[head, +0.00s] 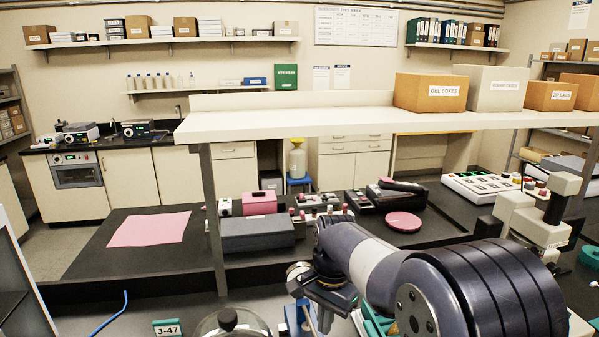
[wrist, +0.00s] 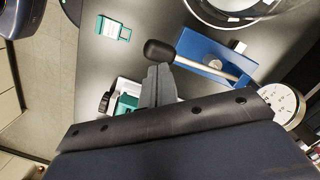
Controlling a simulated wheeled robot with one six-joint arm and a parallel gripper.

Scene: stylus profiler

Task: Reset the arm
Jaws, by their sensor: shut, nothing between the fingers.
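A lever with a black knob (wrist: 160,52) and a pale metal rod (wrist: 205,68) lies across a blue base (wrist: 215,60) in the wrist view. The blue base also shows beside my arm in the head view (head: 293,318). A white dial gauge (wrist: 285,104) is at the right of the wrist view. My gripper (wrist: 158,70) is shut and empty, its fingertips close to the knob in the picture. I cannot tell whether they touch it. In the head view my arm hides much of this device.
A green J-47 tag (head: 167,328) lies on the dark bench, with a clear round lidded vessel (head: 231,322) near it. A white-green part (wrist: 128,100) is by my fingers. A raised shelf (head: 330,122) carries several boxes. A pink mat (head: 150,229) lies at left.

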